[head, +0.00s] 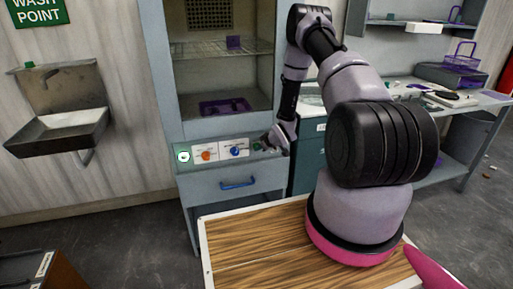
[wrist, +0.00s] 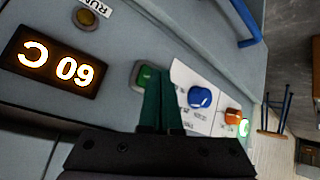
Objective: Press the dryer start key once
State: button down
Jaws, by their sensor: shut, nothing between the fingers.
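The dryer is the tall grey cabinet with a control panel (head: 220,152) across its middle in the head view. In the wrist view a green square key (wrist: 144,75), likely the start key, sits on the panel, partly covered by my fingers. My gripper (wrist: 161,78) is shut and empty. Its dark green fingertips are right at the key's edge, and I cannot tell whether they touch it. In the head view my gripper (head: 264,144) is at the panel's right part, hiding what lies behind it.
A blue knob (wrist: 200,96) and an orange knob (wrist: 233,116) are beside the key, with a lit green button (head: 183,156) beyond. A lit display (wrist: 55,65) and an unlit-looking RUN lamp (wrist: 87,19) lie on the other side. A drawer with a blue handle (head: 238,184) is below.

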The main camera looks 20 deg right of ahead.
jog(key=shift+w, duration=0.4)
dwell(0.4)
dwell(0.4)
jog(key=shift+s, duration=0.8)
